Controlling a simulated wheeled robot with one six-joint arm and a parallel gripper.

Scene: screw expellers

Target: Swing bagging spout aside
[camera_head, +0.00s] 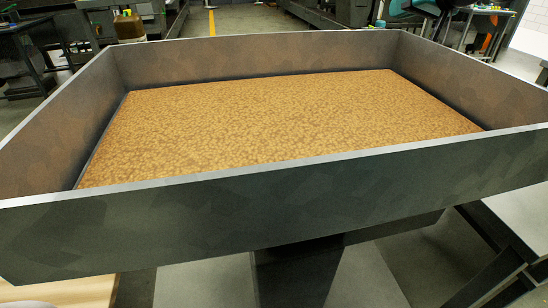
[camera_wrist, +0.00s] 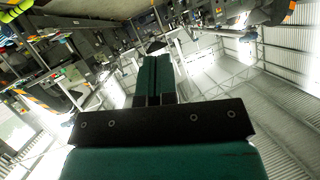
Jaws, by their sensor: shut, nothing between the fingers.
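My gripper (camera_wrist: 154,60) shows in the wrist view, with its two green fingers side by side and shut, nothing between them. A small dark shape lies just beyond the fingertips in the picture; I cannot tell what it is or whether it touches them. I cannot make out a bagging spout in either view. In the head view a wide grey open-topped bin (camera_head: 300,205) fills most of the picture and holds brown granular material (camera_head: 285,115). My gripper does not show in the head view.
The bin's near wall hides much of what lies below it. A pale wooden surface (camera_head: 65,291) is at lower left and a grey table-like surface (camera_head: 515,215) at lower right. Workbenches and machinery stand beyond the bin. The wrist view shows a tilted hall with cluttered benches.

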